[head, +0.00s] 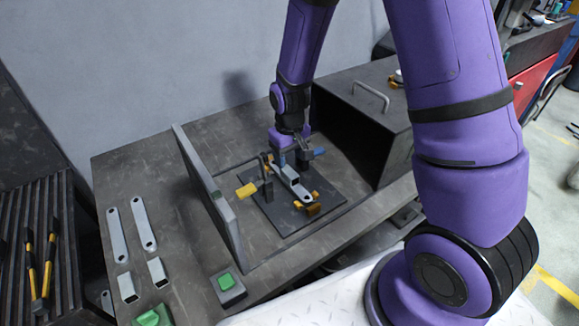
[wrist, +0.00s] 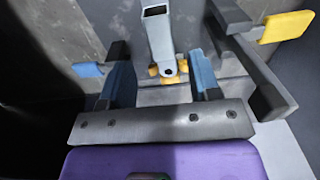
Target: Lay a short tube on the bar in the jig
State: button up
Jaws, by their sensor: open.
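A grey bar (head: 303,192) lies in the jig (head: 279,216), a dark plate with clamps on the bench. A short tube (head: 291,174) appears to lie on the bar, near its middle. In the wrist view the tube's dark open end (wrist: 155,12) shows, with the bar's rounded, holed end (wrist: 169,68) below it between orange pieces. My gripper (head: 292,155) is low over the far part of the jig. In the wrist view its blue-padded fingers (wrist: 162,82) are apart, with nothing held between them. Two more short tubes (head: 128,287) (head: 157,271) lie at the bench's left front.
Two flat bars (head: 117,230) (head: 144,223) lie on the left bench. An upright panel (head: 205,185) stands left of the jig and a dark box (head: 365,120) right. A yellow-handled clamp (head: 247,190) is beside the bar. A green button (head: 226,282) sits in front.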

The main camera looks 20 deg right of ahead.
jog(key=s+d+r+t, duration=0.1)
jog(key=s+r, duration=0.2)
jog(key=r, duration=0.5)
jog(key=s+d+r+m+t, duration=0.1)
jog(key=s+d+r, duration=0.1)
jog(key=r, duration=0.6)
jog(key=s+d+r+t, duration=0.1)
jog(key=s+r, duration=0.2)
jog(key=r, duration=0.5)
jog(key=s+d+r+t, duration=0.1)
jog(key=s+r, duration=0.3)
jog(key=s, duration=0.3)
jog(key=s+d+r+m+t, duration=0.1)
jog(key=s+d+r, duration=0.1)
jog(key=s+r, duration=0.3)
jog(key=s, duration=0.3)
